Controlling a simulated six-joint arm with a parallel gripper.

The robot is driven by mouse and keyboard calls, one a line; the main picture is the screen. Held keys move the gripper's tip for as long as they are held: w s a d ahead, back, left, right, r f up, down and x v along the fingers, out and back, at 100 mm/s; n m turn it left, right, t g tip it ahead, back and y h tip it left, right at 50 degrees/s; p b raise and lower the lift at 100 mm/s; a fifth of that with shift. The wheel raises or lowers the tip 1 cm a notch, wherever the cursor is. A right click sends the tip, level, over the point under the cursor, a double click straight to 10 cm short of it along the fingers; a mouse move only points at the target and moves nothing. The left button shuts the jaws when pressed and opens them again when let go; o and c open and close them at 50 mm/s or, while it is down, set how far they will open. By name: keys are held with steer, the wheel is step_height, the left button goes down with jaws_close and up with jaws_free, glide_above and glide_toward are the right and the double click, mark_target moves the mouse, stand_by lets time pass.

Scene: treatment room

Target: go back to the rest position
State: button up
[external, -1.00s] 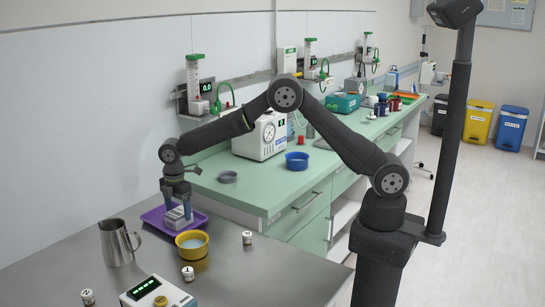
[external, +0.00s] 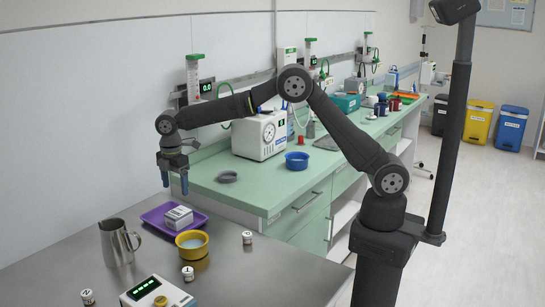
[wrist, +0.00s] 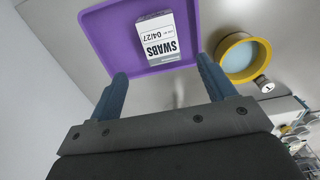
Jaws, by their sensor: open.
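A white and grey box of swabs (external: 179,217) lies in the purple tray, apart from my fingers. In the wrist view the box (wrist: 158,38) shows the label "SWABS 04/27" and rests inside the tray (wrist: 100,38).
A yellow bowl (external: 192,245) with pale contents stands right of the tray. A metal pitcher (external: 117,243) stands left of it. Small labelled jars (external: 247,238) and a device with a green display (external: 157,294) are nearer. A green counter (external: 265,190) with equipment lies behind.

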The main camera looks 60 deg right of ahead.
mark_target(178, 211)
step_height(178, 211, down, 12)
steer(key=shift+r, duration=0.1)
step_height(178, 211, up, 2)
steer(key=shift+r, duration=0.85)
